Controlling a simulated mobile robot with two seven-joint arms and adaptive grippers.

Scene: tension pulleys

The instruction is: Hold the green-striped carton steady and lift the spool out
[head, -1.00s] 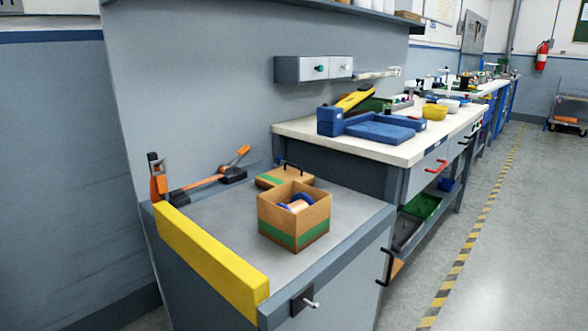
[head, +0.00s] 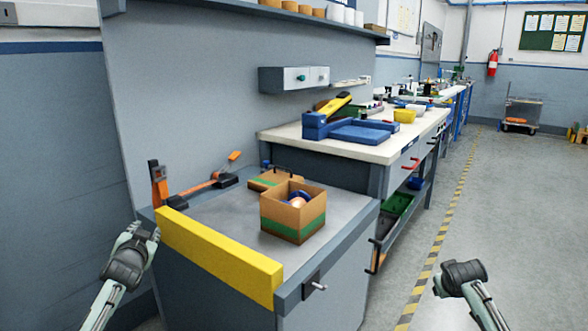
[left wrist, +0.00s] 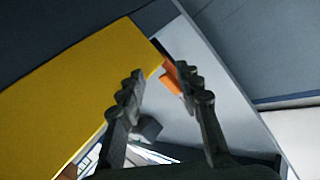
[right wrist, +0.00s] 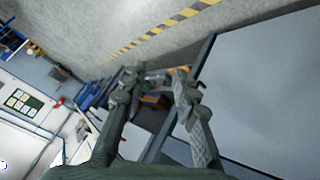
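The green-striped carton (head: 290,218) is an open cardboard box standing upright on the grey cabinet top in the head view. The spool (head: 298,200) sits inside it; its copper-coloured winding and part of a blue flange show above the near walls, and its lower part is hidden. My left gripper (head: 142,232) is at the left end of the yellow bar, apart from the carton; in the left wrist view its fingers (left wrist: 165,88) are spread and empty. My right gripper (head: 462,270) is right of the cabinet over the floor; in the right wrist view its fingers (right wrist: 152,85) are apart and empty.
A yellow bar (head: 220,256) edges the cabinet's left front. An orange-handled tool (head: 205,185) lies at the back left. A bench with a blue fixture (head: 355,132) stands beyond.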

